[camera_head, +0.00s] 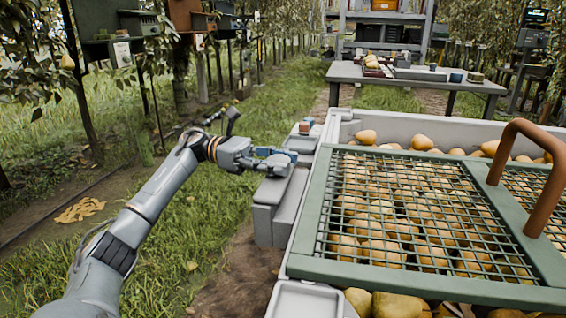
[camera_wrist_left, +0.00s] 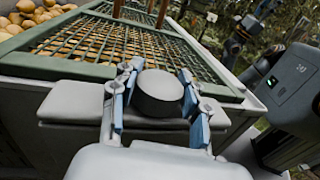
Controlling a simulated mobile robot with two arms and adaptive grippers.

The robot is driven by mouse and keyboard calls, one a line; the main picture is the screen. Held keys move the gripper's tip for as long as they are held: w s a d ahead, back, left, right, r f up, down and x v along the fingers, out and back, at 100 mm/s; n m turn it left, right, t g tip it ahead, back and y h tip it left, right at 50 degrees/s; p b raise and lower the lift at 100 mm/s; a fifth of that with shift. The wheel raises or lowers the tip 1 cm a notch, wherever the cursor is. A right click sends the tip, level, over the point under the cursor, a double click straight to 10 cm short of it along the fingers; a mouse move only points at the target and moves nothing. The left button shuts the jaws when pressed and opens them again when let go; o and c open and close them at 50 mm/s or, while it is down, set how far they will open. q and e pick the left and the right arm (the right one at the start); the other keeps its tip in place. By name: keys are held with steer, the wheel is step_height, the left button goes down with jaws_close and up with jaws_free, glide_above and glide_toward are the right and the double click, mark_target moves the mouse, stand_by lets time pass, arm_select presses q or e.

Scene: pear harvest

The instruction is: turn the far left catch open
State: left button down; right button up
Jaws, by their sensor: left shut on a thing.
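The catch (camera_wrist_left: 158,92) shows in the left wrist view as a dark, round knob at the crate's side. My left gripper (camera_head: 287,160) is at the crate's left side, toward its far end. In the left wrist view the blue-padded fingers of my left gripper (camera_wrist_left: 160,105) stand on both sides of the knob, shut on it. The fingers hide most of the catch in the head view, and its turn angle cannot be told. The green mesh lid (camera_head: 312,228) lies over the crate (camera_head: 386,122) full of pears. My right gripper is not in view.
A brown handle (camera_head: 543,180) arches above the lid. A grey table (camera_head: 345,74) with trays and small items stands behind the crate. Trees and several boxes line the left. The grass (camera_head: 225,205) left of the crate is mostly free.

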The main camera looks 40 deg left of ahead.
arm_select(q)
steer(key=c, duration=1)
jaws_free()
steer(key=o, duration=0.3)
steer(key=shift+a, duration=0.1)
steer(key=shift+o, duration=0.2)
steer(key=v, duration=1.2)
